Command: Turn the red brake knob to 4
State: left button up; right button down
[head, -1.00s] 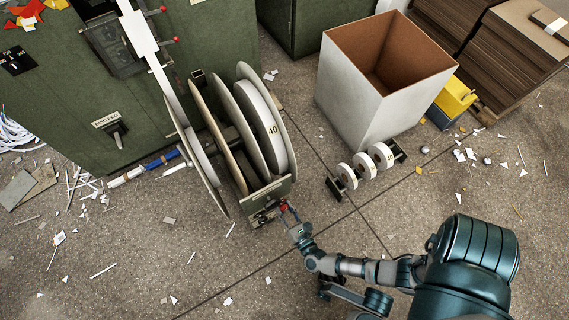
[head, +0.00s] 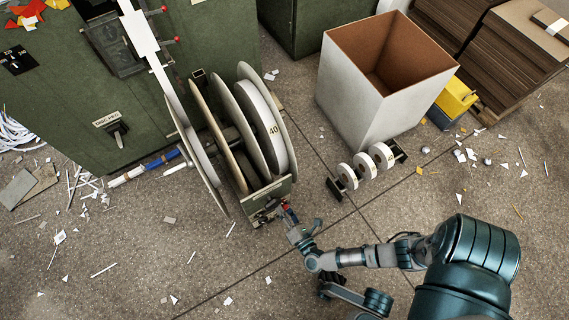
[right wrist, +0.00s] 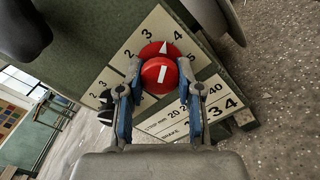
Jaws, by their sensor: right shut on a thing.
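The red brake knob (right wrist: 162,72) is in the middle of the right wrist view, on a pale numbered dial plate (right wrist: 155,22). Its white pointer tip lies between the 3 and the 4. My right gripper (right wrist: 160,82) is shut on the knob, one finger on each side. In the head view, the right gripper (head: 291,221) is at the front end of the reel stand (head: 270,194), where the knob shows only as a small red spot (head: 285,205).
A dark second knob (right wrist: 105,98) sits left of the red one on the plate. Large reels (head: 268,130) stand behind the panel. A rack of small rolls (head: 365,166) and an open box (head: 375,85) are to the right. Paper scraps litter the floor.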

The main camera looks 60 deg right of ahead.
jog(key=shift+s+a+f, duration=0.1)
jog(key=shift+s+f, duration=0.15)
jog(key=shift+f, duration=0.15)
jog(key=c, duration=0.7)
grip_release()
jog(key=shift+c, duration=0.2)
jog(key=shift+w+r, duration=0.15)
jog(key=v, duration=0.7)
